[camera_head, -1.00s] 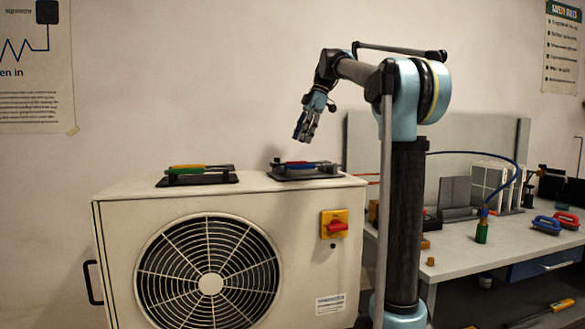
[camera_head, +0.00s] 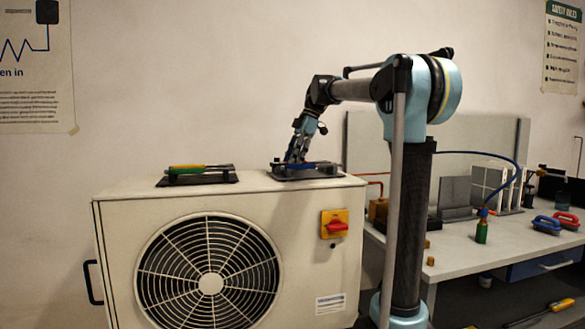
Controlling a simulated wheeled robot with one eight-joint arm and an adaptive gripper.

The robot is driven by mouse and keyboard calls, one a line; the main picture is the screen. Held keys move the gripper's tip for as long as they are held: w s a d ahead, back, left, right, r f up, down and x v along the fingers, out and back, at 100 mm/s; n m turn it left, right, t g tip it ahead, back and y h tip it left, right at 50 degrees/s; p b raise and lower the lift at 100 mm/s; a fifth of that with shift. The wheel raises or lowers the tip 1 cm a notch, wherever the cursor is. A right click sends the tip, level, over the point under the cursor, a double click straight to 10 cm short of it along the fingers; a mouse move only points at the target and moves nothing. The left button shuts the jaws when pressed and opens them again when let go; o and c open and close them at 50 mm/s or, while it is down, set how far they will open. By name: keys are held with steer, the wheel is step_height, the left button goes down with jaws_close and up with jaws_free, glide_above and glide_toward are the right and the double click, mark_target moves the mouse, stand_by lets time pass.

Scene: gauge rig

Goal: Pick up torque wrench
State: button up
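Two dark holders with tools lie on top of the white fan unit. The left holder (camera_head: 228,180) carries a tool with a green and yellow handle (camera_head: 187,169). The right holder (camera_head: 318,176) carries a tool with a blue handle (camera_head: 322,167). Which of them is the torque wrench I cannot tell at this size. My gripper (camera_head: 293,160) points down at the right holder, with its fingertips at or just above the tool there. The fingers are small and dark, so whether they are open or shut is unclear. They partly hide the tool.
The white fan unit (camera_head: 120,240) has a yellow and red switch (camera_head: 334,224) on its front. A workbench (camera_head: 470,248) on the right holds a green bottle (camera_head: 482,228), a grey block, blue and red handled items and hoses. The unit's top between the holders is clear.

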steer(key=shift+f, duration=0.25)
stand_by(0.7)
jaws_close()
